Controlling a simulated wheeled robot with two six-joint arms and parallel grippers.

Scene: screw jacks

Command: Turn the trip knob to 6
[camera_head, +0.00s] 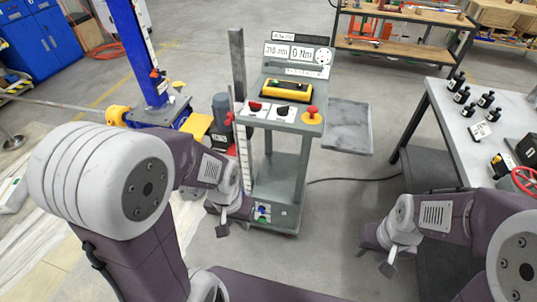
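A grey control stand (275,170) stands upright at the centre. Its sloped panel carries a black knob (283,111) on a white plate, a red knob (254,106) on another white plate, and a red mushroom button (312,113) on yellow. Which one is the trip knob, and where it points, is too small to read. My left gripper (222,228) hangs in front of the stand's lower left side, apart from the knobs. My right gripper (388,267) is low at the right, well away from the panel. Neither visibly holds anything; their finger gaps are unclear.
A display (298,53) tops the stand, above a yellow and black box (286,90). A grey side shelf (347,127) juts out right. A blue lift post (140,50) stands left. A workbench (445,105) with small black parts is at right. A cable crosses the floor.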

